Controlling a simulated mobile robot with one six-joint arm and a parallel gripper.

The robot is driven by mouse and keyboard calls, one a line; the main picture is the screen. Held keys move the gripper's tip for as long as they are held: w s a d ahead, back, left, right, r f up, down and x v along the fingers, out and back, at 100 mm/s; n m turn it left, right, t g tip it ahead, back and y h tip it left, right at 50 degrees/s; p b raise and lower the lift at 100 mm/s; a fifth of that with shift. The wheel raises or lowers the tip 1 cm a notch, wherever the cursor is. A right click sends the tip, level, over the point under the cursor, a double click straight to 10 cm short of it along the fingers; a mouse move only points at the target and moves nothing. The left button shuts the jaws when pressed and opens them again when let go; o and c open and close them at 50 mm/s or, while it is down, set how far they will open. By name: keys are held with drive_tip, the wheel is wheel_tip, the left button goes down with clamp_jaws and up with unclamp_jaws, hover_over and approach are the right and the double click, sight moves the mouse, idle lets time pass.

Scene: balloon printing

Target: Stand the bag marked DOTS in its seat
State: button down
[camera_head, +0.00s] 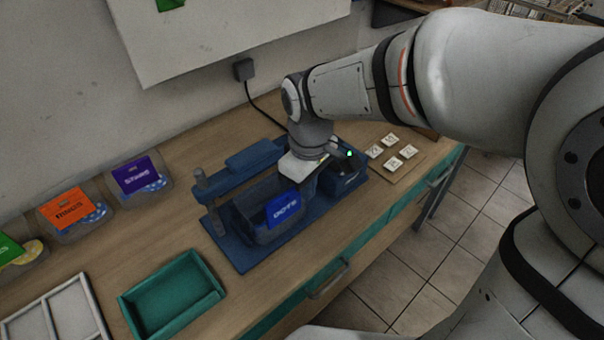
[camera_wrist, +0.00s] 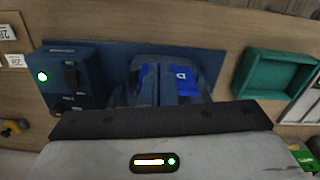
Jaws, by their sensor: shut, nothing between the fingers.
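The bag with the blue DOTS label (camera_head: 283,209) is grey and translucent. It sits upright or slightly tilted at the blue machine (camera_head: 235,252), in front of my wrist. I cannot tell whether its bottom is fully in the seat. Its blue label also shows in the wrist view (camera_wrist: 181,75), partly covered by my fingers. My gripper (camera_wrist: 166,82) is shut with nothing held, close over or beside the bag. In the head view the fingertips are hidden; whether they touch the bag is unclear.
Bags with purple (camera_head: 136,175), orange (camera_head: 68,208) and green (camera_head: 8,249) labels stand along the wall. A teal tray (camera_head: 210,262) and a white divided tray (camera_head: 95,305) lie left. A control box (camera_wrist: 72,80) with a green light adjoins the bag. White tiles (camera_head: 390,140) lie right.

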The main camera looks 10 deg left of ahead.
sight(287, 197)
drive_tip(key=w+a+f+p, duration=0.2)
drive_tip(key=a+f, duration=0.1)
drive_tip(key=f, duration=0.6)
drive_tip(key=shift+a+f, duration=0.3)
drive_tip(key=shift+f, duration=0.1)
drive_tip(key=shift+w+a, duration=0.45)
drive_tip(key=shift+a, duration=0.3)
drive_tip(key=shift+s+d, duration=0.1)
drive_tip(key=shift+d, duration=0.05)
